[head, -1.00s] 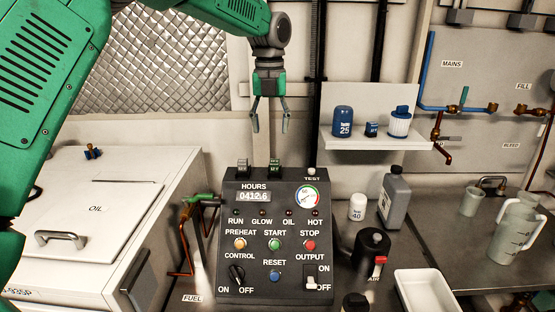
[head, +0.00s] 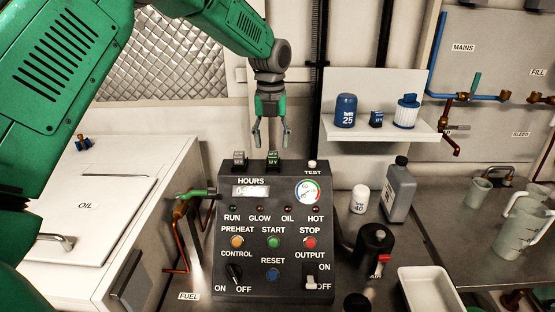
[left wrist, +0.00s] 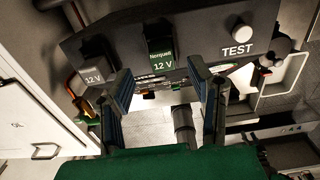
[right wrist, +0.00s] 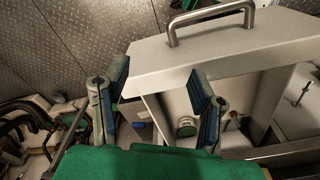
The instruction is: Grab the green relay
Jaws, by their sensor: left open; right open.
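The green relay (head: 272,157) stands on top of the dark control box, between a grey relay (head: 239,158) on its left and the TEST button (head: 312,164) on its right. In the left wrist view the green relay (left wrist: 160,46) shows "12 V" and sits beyond and between my fingers; the grey relay (left wrist: 97,62) is to its left. My left gripper (head: 271,143) is open and empty, pointing down just above the green relay in the head view. My right gripper (right wrist: 157,100) is open and empty, away from the box, and shows only in the right wrist view.
The control box (head: 217,225) carries switches, lamps and a gauge. A white shelf (head: 380,130) with a blue canister (head: 346,110) and filter (head: 406,112) is close on the right. A green-handled valve (head: 196,193) is at the left. A grey bottle (head: 398,190) stands at the right.

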